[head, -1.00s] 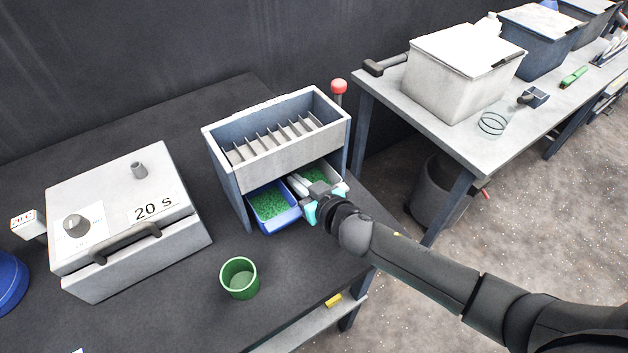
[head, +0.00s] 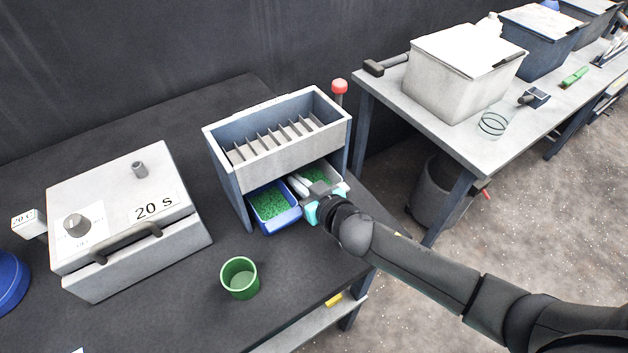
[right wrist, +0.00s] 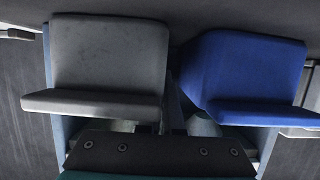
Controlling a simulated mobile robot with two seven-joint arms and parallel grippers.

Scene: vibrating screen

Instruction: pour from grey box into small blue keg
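The grey box (head: 328,172) holds green granules and sits under the right side of the screen housing. It also shows in the right wrist view (right wrist: 108,60), beside a blue box (right wrist: 250,70). My right gripper (head: 312,190) is at the near end of the grey box. Pale finger parts show apart in the right wrist view, so it looks open; their contact with the box is hidden. A blue round vessel (head: 10,283), perhaps the small blue keg, is cut off at the left edge. My left gripper is not in view.
The vibrating screen (head: 275,150) stands above the boxes. The blue box (head: 272,208) with green granules is beside the grey box. A green cup (head: 240,280) stands in front. A grey "20 S" case (head: 110,190) stands left. Dark tabletop is clear around the cup.

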